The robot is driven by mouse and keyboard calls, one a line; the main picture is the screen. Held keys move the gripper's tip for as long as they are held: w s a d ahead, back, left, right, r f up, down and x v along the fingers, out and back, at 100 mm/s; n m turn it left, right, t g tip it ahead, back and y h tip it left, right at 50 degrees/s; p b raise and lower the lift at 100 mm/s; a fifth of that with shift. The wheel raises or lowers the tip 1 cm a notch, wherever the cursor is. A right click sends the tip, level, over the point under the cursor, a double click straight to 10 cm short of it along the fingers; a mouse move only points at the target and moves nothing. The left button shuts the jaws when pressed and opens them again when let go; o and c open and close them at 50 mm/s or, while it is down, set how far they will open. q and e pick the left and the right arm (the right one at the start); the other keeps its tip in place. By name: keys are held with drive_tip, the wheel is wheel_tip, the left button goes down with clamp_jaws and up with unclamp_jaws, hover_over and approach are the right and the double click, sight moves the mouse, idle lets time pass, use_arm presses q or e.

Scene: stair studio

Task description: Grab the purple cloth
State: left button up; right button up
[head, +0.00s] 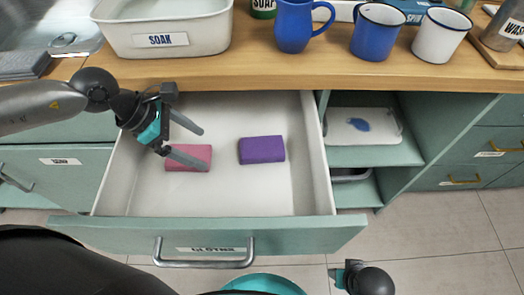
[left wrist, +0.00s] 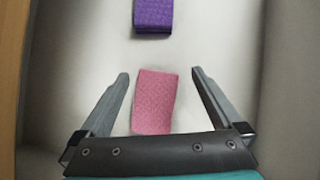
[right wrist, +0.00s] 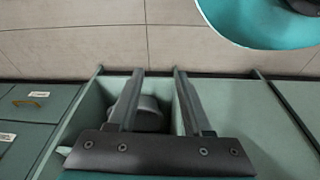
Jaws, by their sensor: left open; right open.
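The purple cloth (head: 262,149) is a folded block lying on the white floor of the open drawer (head: 215,198), right of the middle. It also shows at the top of the left wrist view (left wrist: 153,15). A pink cloth (head: 189,158) lies to its left in the drawer. My left gripper (head: 194,144) is open and empty over the drawer, with its fingers above the pink cloth. In the left wrist view the pink cloth (left wrist: 154,100) shows between the fingers, and the purple cloth is beyond them. My right gripper (right wrist: 154,75) is open and empty, away from the drawer.
The wooden worktop (head: 200,73) overhangs the drawer's back. On it stand a white tub (head: 180,25), a blue jug (head: 293,25) and mugs. The drawer front with its handle (head: 205,262) faces me. Open shelves with a tray (head: 350,130) are right of the drawer.

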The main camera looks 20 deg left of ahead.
use_arm(q)
drive_tip(key=b, duration=0.2)
hover_over(261, 146)
drive_tip(key=s+a, duration=0.2)
drive_tip(key=a, duration=0.1)
drive_tip(key=shift+w, duration=0.15)
drive_tip(key=shift+d+f, duration=0.15)
drive_tip(key=shift+f, duration=0.1)
drive_tip(key=shift+b+x, duration=0.85)
drive_tip(key=shift+x, duration=1.4)
use_arm(e)
drive_tip(key=w+r+t, duration=0.1)
drive_tip(key=w+r, duration=0.2)
drive_tip(key=r, duration=0.4)
drive_tip(key=shift+a+r, duration=0.2)
drive_tip(key=shift+r, duration=0.2)
use_arm(q)
drive_tip(key=shift+c, duration=0.2)
drive_tip(key=c, duration=1.1)
